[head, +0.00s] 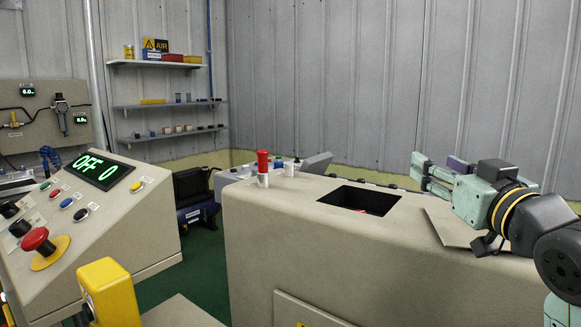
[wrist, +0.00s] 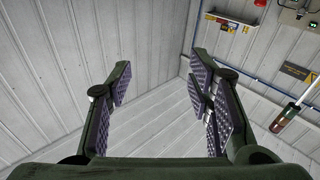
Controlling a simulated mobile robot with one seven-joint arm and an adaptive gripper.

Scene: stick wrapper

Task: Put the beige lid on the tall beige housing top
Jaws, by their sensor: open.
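The tall beige housing (head: 290,235) stands in the middle and right of the head view. Its flat top has a dark, square opening (head: 360,199) with something red inside. A flat beige plate, which looks like the lid (head: 452,229), lies right of the opening, partly hidden by my arm. My gripper (head: 423,172) is above the right part of the housing top, fingers pointing left and away. In the wrist view my gripper (wrist: 160,78) has its two padded fingers wide apart, with only grey wall between them. The lid is not seen in the wrist view.
A sloped control panel (head: 95,205) with buttons and an "OFF 0" display is at the left. A yellow part (head: 109,292) is in the foreground. Shelves (head: 165,105) hang on the back wall.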

